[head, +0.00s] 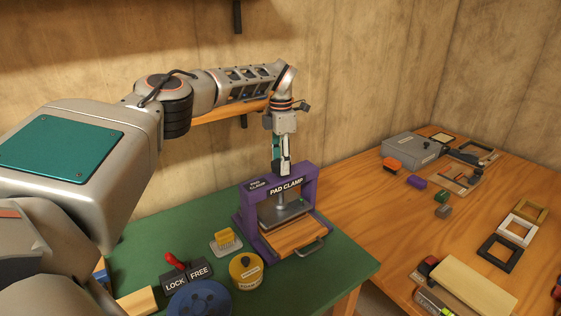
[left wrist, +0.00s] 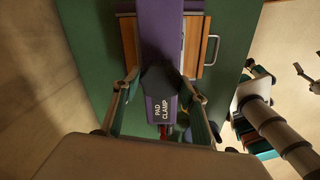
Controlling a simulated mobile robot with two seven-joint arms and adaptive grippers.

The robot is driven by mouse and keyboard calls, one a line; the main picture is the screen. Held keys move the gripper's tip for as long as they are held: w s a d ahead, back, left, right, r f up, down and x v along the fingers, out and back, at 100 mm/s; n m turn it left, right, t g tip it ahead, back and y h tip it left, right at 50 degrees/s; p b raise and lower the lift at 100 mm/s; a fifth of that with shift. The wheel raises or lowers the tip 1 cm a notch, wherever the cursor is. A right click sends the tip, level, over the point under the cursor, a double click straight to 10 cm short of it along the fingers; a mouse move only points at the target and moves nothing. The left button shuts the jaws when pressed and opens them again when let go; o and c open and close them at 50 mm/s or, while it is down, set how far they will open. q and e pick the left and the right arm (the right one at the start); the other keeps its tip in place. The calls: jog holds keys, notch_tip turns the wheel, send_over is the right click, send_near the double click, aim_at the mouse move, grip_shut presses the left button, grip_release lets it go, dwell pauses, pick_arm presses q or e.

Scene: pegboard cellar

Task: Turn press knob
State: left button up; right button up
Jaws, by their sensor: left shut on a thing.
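The press is a purple frame labelled PAD CLAMP (head: 309,186), standing on the green bench top. In the left wrist view its purple top bar (left wrist: 158,25) runs down the middle. The press knob (left wrist: 160,80) is dark and sits on that bar between my left fingers. Below the bar are a dark plate and a wooden drawer (head: 297,238) with a metal handle. Pale arm links show at the right of the left wrist view; their gripper is unclear.
In front of the press are a yellow round tin (head: 246,272), a yellow brush (head: 225,240), a LOCK/FREE lever block (head: 187,278) and a blue disc (head: 200,300). A wooden table (head: 400,235) to the right holds a grey box (head: 410,148) and several frames.

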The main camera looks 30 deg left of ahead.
dwell(0.4)
pick_arm(q)
jog(key=o, duration=1.1)
jog(key=shift+r, duration=0.1)
notch_tip(320, 180, up, 12)
jog(key=shift+s+f, duration=0.1)
jog(key=shift+f, duration=0.1)
